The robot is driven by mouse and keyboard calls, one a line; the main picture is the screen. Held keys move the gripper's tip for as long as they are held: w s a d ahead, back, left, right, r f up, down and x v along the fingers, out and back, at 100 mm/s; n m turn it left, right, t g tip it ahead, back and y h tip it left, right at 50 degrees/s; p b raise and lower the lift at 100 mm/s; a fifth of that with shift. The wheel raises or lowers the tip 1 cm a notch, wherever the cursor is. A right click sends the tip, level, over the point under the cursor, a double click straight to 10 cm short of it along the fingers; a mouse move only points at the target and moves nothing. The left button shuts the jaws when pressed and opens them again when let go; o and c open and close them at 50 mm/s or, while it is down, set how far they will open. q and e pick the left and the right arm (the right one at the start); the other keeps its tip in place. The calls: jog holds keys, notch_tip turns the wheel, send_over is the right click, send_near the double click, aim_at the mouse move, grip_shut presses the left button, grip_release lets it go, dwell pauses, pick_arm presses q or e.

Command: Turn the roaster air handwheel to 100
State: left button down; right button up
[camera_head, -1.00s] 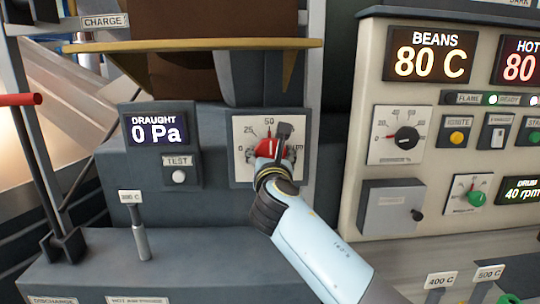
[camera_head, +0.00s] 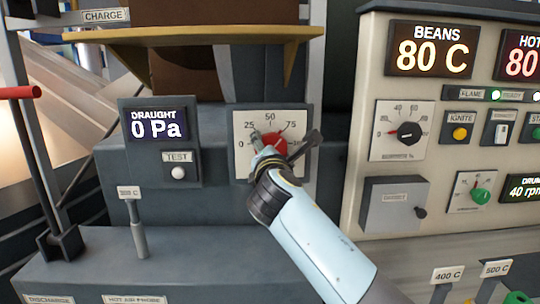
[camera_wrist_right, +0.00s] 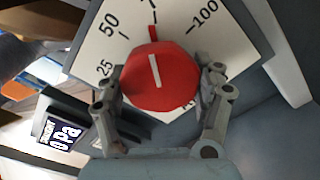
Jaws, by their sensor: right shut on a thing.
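The roaster air handwheel is a red round knob (camera_head: 274,143) on a white dial plate (camera_head: 243,120) marked from 0 to 100. In the right wrist view, the red knob (camera_wrist_right: 160,78) has a white line, and a small red pointer above it points about at the 75 mark. My right gripper (camera_head: 285,147) is shut on the knob. Its fingers sit on opposite sides of the knob in the right wrist view (camera_wrist_right: 162,84). The gripper and arm hide the knob's lower part in the head view. My left gripper is not in view.
A draught display (camera_head: 158,127) reading 0 Pa and a test button (camera_head: 178,173) stand left of the dial. A brown-yellow shelf (camera_head: 200,34) juts out above. The control panel (camera_head: 350,150) with a black knob (camera_head: 409,133) stands at right.

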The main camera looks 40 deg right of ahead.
jog(key=m+b, duration=0.2)
jog(key=m, duration=0.2)
jog(key=shift+m, duration=0.3)
jog(key=m+b, duration=0.2)
jog(key=m, duration=0.3)
jog(key=shift+b, duration=0.35)
jog(key=shift+m, duration=0.3)
jog(key=o, duration=1.2)
jog(key=shift+r, duration=0.1)
jog(key=v, duration=0.7)
jog(key=shift+s+a, duration=0.15)
jog(key=shift+s, duration=0.1)
